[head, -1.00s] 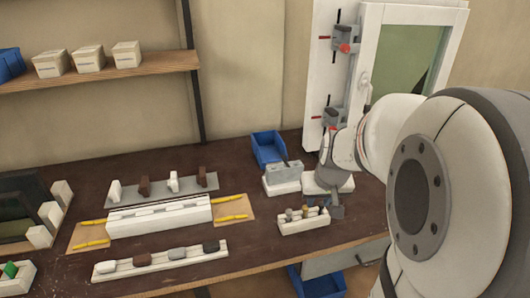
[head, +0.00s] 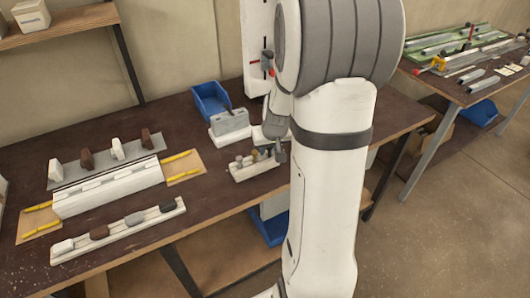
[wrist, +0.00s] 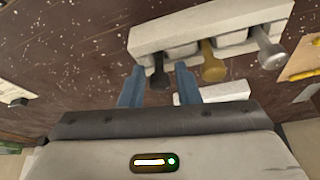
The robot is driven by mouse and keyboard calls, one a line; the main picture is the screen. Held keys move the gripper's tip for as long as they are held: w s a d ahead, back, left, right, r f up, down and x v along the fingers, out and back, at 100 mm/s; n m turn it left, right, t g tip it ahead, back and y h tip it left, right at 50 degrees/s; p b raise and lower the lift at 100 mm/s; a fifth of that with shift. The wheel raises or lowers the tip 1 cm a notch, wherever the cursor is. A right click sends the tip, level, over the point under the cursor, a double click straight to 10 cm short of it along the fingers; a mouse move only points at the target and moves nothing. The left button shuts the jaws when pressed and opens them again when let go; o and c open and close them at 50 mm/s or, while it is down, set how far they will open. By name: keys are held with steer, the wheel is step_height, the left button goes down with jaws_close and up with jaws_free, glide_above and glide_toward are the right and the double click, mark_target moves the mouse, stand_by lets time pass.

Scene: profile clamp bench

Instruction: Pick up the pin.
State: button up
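A white rack (wrist: 190,30) crosses the top of the wrist view and holds three pins by their stems. The dark pin (wrist: 158,79) is at the left, the brass pin (wrist: 213,68) in the middle and the silver pin (wrist: 270,52) at the right. My gripper (wrist: 158,70) is open, with one blue-grey finger on each side of the dark pin in the picture. I see no clear contact with it. In the head view the rack (head: 254,171) stands near the bench's front edge, and my gripper (head: 278,152) is at its right end, partly hidden by my arm.
A grey block on a white base (head: 230,124) and a blue bin (head: 211,102) stand behind the rack. A long white tray with several blocks (head: 118,230) lies to the left. Dark bench top (head: 205,205) is clear between tray and rack.

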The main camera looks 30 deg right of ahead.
jaws_close()
stand_by(0.3)
